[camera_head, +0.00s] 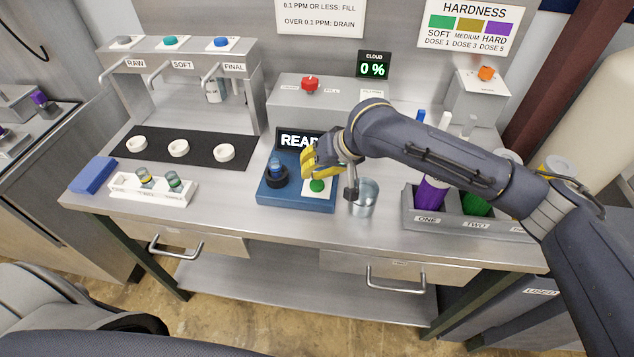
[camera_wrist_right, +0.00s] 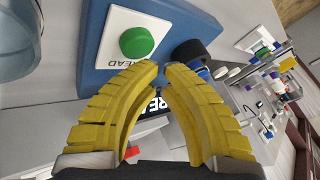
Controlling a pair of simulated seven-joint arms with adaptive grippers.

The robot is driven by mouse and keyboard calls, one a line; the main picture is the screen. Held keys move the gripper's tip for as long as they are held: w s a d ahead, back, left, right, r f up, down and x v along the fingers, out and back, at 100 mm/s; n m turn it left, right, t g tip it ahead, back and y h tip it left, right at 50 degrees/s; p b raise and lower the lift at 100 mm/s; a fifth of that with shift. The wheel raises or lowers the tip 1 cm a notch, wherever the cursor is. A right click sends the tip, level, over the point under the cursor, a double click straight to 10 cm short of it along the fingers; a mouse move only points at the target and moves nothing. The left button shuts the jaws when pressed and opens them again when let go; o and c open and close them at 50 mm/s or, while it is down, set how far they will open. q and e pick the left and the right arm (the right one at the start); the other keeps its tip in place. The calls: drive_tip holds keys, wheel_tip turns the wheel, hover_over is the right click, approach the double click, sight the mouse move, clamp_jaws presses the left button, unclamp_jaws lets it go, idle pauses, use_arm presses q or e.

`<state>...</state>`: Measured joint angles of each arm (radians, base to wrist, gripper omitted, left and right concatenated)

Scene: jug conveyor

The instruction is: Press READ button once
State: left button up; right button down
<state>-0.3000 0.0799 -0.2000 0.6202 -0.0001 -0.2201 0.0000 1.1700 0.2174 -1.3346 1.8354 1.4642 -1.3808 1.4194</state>
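The green READ button (camera_head: 317,185) is set in a white plate on the blue reader box (camera_head: 290,200). In the right wrist view the button (camera_wrist_right: 137,42) sits beside the word READ, just beyond the fingertips. My right gripper (camera_head: 309,174) has yellow fingers and hovers just above the button, partly covering the reader's display (camera_head: 292,140). A dark round socket with a blue-topped vial (camera_head: 276,172) is left of the button. My left gripper is not in view.
A clear glass cup (camera_head: 364,198) stands close right of the reader, under my right forearm. A grey rack (camera_head: 408,215) with coloured bottles is farther right. A white vial rack (camera_head: 152,190) is at left. A red knob (camera_head: 310,84) is behind.

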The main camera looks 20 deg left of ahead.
sight(312, 180)
drive_tip(key=shift+f, duration=0.9)
idle(1.3)
drive_tip(key=shift+r, duration=0.9)
drive_tip(key=shift+r, duration=2.5)
